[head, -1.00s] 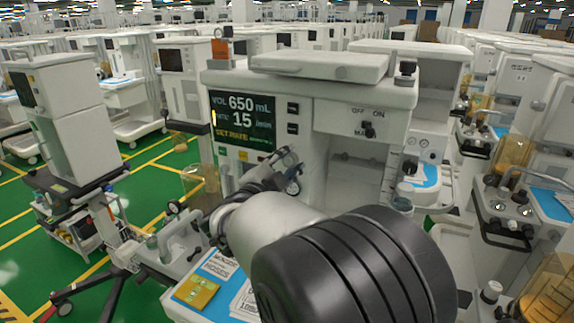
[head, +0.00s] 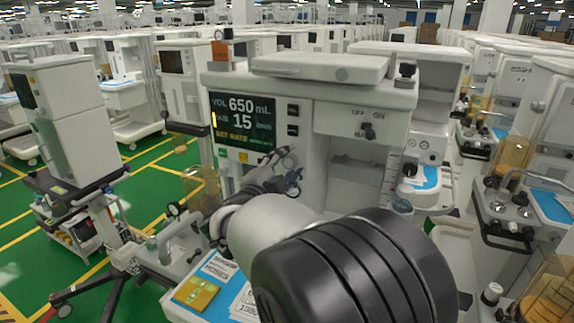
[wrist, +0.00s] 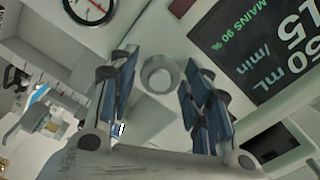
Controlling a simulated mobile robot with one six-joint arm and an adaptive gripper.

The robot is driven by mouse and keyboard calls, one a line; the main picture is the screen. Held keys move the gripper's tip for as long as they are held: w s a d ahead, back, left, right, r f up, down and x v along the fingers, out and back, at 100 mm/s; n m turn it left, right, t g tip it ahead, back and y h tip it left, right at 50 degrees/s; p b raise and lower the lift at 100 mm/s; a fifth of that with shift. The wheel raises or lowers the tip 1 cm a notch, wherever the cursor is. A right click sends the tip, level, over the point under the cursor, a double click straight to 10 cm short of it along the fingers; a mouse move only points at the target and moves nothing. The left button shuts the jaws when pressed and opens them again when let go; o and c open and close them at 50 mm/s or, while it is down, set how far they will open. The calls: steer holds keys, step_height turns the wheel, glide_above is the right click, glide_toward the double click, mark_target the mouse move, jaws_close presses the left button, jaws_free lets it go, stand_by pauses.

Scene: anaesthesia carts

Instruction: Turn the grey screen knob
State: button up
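The grey screen knob (wrist: 158,75) is a round, ring-like knob on the pale panel beside the screen in the wrist view. The dark screen (head: 243,122) on the cart shows VOL 650 mL and 15 /min; part of it also shows at the right of the wrist view (wrist: 270,45). My gripper (wrist: 158,82) is open, with one blue-padded finger on each side of the knob and a visible gap to it on both sides. I cannot tell how deep the fingertips reach. In the head view my gripper (head: 276,168) is just below the screen, and the knob is hidden.
A round gauge (wrist: 90,8) is at the upper left of the wrist view. Small fittings (wrist: 45,110) stick out at the left. A blue worktop with a yellow card (head: 196,293) lies below my arm. Other carts stand close on both sides.

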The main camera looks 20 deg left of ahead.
steer(key=shift+o, duration=0.7)
steer(key=s+a, duration=0.1)
steer(key=s, duration=1.1)
steer(key=shift+w, duration=0.1)
